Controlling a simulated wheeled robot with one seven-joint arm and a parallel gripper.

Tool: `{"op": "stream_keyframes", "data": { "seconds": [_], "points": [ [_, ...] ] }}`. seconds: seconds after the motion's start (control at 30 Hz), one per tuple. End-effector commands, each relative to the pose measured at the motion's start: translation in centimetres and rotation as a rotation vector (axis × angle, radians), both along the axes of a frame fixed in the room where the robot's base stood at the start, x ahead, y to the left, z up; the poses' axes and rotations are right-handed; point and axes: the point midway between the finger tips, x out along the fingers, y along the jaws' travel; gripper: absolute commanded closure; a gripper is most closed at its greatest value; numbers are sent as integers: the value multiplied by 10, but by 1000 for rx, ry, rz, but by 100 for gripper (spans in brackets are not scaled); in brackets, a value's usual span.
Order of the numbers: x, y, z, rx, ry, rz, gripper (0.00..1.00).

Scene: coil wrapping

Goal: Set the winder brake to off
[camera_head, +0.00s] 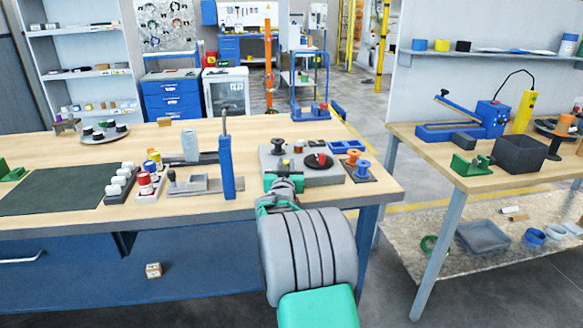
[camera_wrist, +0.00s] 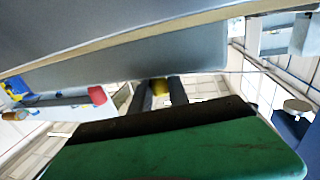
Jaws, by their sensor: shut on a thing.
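The winder (camera_head: 325,178) is a grey plate on the wooden bench, with a black disc (camera_head: 318,161) bearing a red part (camera_head: 320,158). My gripper (camera_head: 284,178) is at the winder's front left edge; its fingertips are hard to make out in the head view. I cannot read the brake's setting or any label.
Spools (camera_head: 362,168) stand on a dark tray right of the winder. A blue upright (camera_head: 226,168) stands to its left, near a row of bottles and a dark mat (camera_head: 60,190). Another bench (camera_head: 480,182) stands on the right, across a floor gap.

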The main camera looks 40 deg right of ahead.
Motion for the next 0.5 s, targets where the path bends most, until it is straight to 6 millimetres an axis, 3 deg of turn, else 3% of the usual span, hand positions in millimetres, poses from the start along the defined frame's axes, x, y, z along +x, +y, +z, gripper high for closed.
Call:
{"op": "stream_keyframes", "data": {
  "seconds": [0.27,0.3,0.5],
  "points": [
    [-3,-3,0,-4,5,-8,100],
    [-3,-3,0,-4,5,-9,76],
    [-2,-2,0,-3,4,-6,59]
  ]
}}
